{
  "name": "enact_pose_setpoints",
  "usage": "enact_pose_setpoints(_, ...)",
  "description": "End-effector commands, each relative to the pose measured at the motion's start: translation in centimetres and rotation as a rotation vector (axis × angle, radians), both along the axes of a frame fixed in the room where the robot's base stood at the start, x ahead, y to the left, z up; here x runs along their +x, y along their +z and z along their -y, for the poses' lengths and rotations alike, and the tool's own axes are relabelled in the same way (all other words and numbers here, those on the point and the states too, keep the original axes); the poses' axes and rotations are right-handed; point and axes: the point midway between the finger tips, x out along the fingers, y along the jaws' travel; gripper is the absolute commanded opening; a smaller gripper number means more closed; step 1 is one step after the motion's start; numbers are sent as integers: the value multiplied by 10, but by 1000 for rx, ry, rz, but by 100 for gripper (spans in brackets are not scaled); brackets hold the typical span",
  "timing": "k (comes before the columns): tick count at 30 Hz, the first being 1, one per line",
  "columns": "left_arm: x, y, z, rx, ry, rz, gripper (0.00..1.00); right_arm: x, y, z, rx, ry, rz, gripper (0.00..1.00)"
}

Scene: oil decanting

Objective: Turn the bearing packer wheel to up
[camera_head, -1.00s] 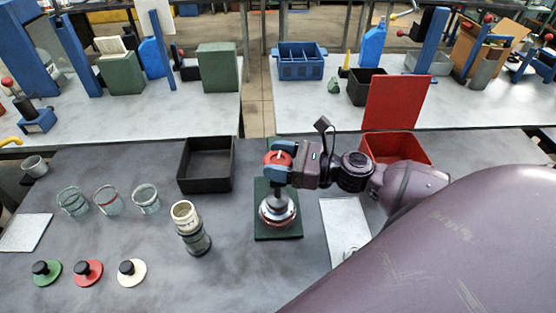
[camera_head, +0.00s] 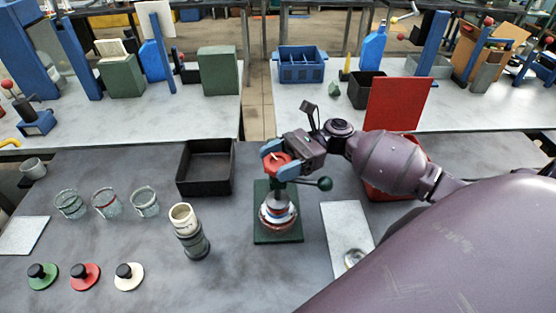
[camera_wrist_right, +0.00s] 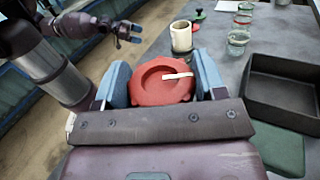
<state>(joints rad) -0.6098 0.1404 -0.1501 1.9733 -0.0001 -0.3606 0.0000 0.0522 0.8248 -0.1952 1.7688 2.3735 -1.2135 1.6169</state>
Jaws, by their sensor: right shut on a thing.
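The bearing packer stands on a dark green base plate (camera_head: 262,237) in the middle of the near table. Its red wheel (camera_head: 276,170) is on top and carries a pale pointer mark. In the right wrist view the red wheel (camera_wrist_right: 150,90) sits between the blue fingers, with the mark toward the right finger. My right gripper (camera_head: 275,161) is shut on the wheel's rim. A lever with a dark green knob (camera_head: 325,184) sticks out to the right below the gripper. My left gripper (camera_wrist_right: 137,34) shows small in the right wrist view, its blue fingertips apart, holding nothing visible.
A black tray (camera_head: 206,190) and a cream-and-grey cylinder (camera_head: 188,228) stand left of the packer. Several glass jars (camera_head: 107,203) and knobbed lids (camera_head: 84,274) are farther left. A white plate (camera_head: 345,228) and a red open box (camera_head: 396,105) are at the right.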

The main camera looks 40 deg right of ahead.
Motion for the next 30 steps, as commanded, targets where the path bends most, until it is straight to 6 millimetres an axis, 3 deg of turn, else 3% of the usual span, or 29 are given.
enact_pose_setpoints(19,0,0,0,1,0,-1,90,0,0,-1,1,56,-1,41)
enact_pose_setpoints(20,0,0,0,1,0,-1,90,0,0,-1,1,56,-1,66)
enact_pose_setpoints(24,0,0,0,1,0,-1,90,0,0,-1,1,55,-1,87)
enact_pose_setpoints(30,0,0,0,1,0,-1,90,0,0,-1,0,54,-1,90)
